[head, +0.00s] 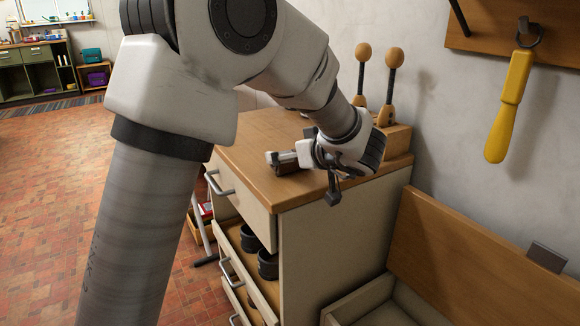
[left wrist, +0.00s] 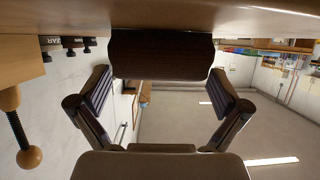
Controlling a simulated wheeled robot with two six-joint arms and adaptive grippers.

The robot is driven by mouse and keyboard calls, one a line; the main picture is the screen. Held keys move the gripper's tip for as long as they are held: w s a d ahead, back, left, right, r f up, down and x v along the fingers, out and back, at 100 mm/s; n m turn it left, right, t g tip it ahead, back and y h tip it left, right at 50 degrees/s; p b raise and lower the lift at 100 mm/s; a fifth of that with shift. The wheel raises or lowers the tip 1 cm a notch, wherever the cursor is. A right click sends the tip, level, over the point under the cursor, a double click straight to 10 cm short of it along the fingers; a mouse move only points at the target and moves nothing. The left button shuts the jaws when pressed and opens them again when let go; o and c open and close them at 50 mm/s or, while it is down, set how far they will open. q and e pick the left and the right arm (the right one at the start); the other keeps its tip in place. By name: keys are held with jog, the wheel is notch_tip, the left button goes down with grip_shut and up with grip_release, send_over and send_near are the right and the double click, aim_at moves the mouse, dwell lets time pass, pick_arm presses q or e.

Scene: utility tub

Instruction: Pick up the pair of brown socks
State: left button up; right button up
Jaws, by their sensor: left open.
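A dark brown roll, which looks like the pair of brown socks (left wrist: 160,54), rests on the wooden cabinet top in the left wrist view, where the scene appears upside down. My left gripper (left wrist: 160,78) is open, with one finger on each side of the roll and a visible gap at both sides. In the head view my left gripper (head: 307,176) is low over the cabinet top (head: 258,133) near its front edge. A small dark brown part of the roll (head: 286,168) shows beside a finger; the hand hides the rest. My right gripper is not in view.
A wooden block with knobbed handles (head: 394,135) stands behind the hand by the wall. A yellow-handled tool (head: 510,100) hangs at right. An open wooden box (head: 480,270) stands right of the cabinet.

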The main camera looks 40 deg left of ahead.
pick_arm(q)
jog(key=shift+d+r, duration=0.1)
jog(key=c, duration=1)
jog(key=shift+o, duration=0.2)
